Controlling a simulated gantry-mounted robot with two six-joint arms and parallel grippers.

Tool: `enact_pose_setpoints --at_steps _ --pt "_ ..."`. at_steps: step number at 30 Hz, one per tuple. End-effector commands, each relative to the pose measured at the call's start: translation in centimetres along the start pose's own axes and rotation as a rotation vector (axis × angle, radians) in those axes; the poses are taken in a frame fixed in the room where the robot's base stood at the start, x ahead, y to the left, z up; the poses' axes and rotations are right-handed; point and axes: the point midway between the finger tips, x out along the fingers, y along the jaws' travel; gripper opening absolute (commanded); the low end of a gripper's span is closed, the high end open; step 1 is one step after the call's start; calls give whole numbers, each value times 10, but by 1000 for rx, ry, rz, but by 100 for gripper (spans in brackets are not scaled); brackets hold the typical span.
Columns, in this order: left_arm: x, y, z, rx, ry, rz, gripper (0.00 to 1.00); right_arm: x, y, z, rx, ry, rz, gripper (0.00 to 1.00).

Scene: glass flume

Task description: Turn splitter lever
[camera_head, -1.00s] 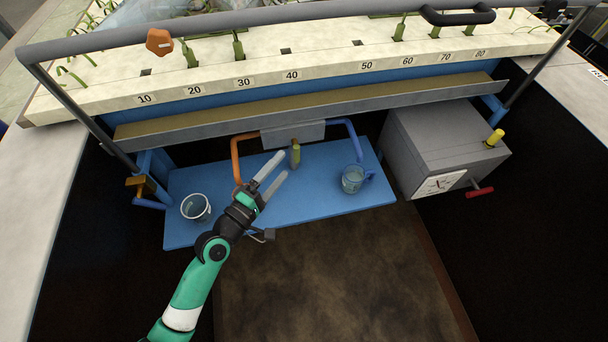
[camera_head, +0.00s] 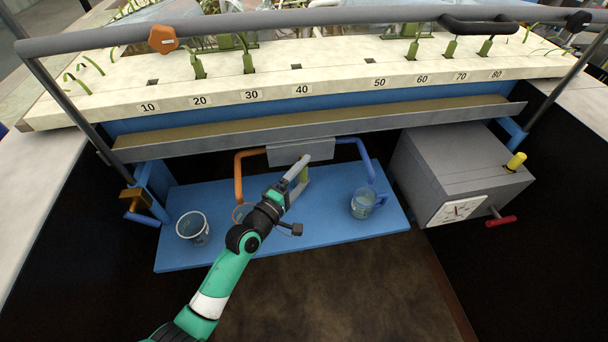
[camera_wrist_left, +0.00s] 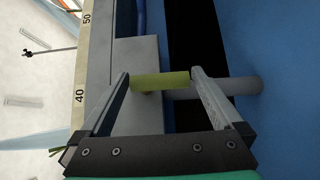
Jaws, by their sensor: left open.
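The splitter lever (camera_head: 304,174) is a short yellow-green handle below the grey splitter box (camera_head: 302,151). My left gripper (camera_head: 298,174) is open at the lever and partly hides it in the head view. In the left wrist view the lever (camera_wrist_left: 160,80) lies between the two spread fingers (camera_wrist_left: 162,76) and spans most of the gap. I cannot tell whether either finger touches it. An orange pipe (camera_head: 238,168) leaves the box on the left and a blue pipe (camera_head: 369,160) on the right. My right gripper is not in view.
On the blue shelf (camera_head: 330,222) stand a white bucket (camera_head: 193,229) at left, a clear jug (camera_head: 364,203) at right, and a container (camera_head: 241,213) partly behind my left arm. A grey cabinet (camera_head: 450,170) with a red handle (camera_head: 501,221) stands to the right.

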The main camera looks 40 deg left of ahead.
Motion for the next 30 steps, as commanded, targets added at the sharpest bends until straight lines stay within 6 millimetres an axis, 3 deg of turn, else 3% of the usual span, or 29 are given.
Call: enact_pose_setpoints --at_steps 10,22,30 --pt "9 0 0 1 0 0 100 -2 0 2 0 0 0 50" --pt "9 0 0 1 0 0 30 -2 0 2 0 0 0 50" --pt "8 4 0 19 0 -19 28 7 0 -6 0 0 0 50"
